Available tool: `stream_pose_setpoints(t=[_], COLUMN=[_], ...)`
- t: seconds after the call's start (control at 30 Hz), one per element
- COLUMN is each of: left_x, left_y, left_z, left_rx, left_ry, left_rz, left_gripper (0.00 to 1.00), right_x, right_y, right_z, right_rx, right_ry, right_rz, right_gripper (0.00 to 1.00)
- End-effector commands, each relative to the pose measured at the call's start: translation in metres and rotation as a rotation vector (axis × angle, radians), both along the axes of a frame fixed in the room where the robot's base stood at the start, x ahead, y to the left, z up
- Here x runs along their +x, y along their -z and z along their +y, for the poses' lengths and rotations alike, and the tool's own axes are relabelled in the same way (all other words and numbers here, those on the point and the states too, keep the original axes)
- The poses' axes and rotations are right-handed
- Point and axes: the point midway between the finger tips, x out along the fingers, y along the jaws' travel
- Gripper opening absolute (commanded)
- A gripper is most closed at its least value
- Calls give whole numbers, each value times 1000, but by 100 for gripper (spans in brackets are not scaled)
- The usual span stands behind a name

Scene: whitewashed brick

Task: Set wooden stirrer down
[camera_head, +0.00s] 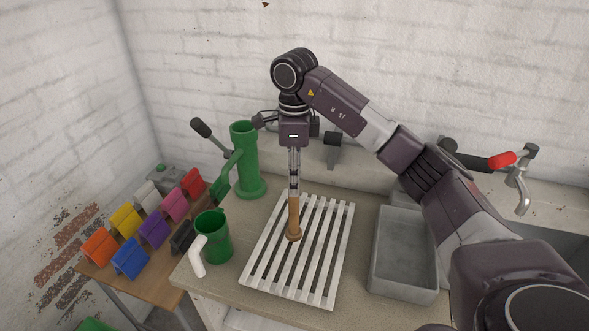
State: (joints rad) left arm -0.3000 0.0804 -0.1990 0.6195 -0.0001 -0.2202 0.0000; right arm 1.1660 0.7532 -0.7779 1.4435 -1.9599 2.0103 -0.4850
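My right gripper (294,184) points straight down above the counter, its slim fingers closed together on the top of the wooden stirrer (294,213). The stirrer is brown and hangs upright, with a wider round lower end. That end is over the white slatted rack (262,265), near its middle. I cannot tell whether it touches the slats or hangs just above them. My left gripper is not in view.
A green mug (216,240) with a white handle stands left of the rack. A green lever press (246,160) stands behind it. A grey basin (405,283) and a red-handled tap (502,160) are at right. Colourful holders (131,258) fill a lower left table.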

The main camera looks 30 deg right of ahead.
Motion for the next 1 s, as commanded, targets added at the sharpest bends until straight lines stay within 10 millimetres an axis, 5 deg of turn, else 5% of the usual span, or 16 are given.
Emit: stream_pose_setpoints(t=[0.3, 1.0], left_x=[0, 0], left_y=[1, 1], left_z=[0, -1], left_rx=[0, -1], left_ry=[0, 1], left_rz=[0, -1], left_gripper=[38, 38], right_x=[1, 0], right_y=[-42, -48], right_z=[-1, 0], right_rx=[0, 1], right_ry=[1, 0], right_rz=[-2, 0], right_gripper=[36, 36])
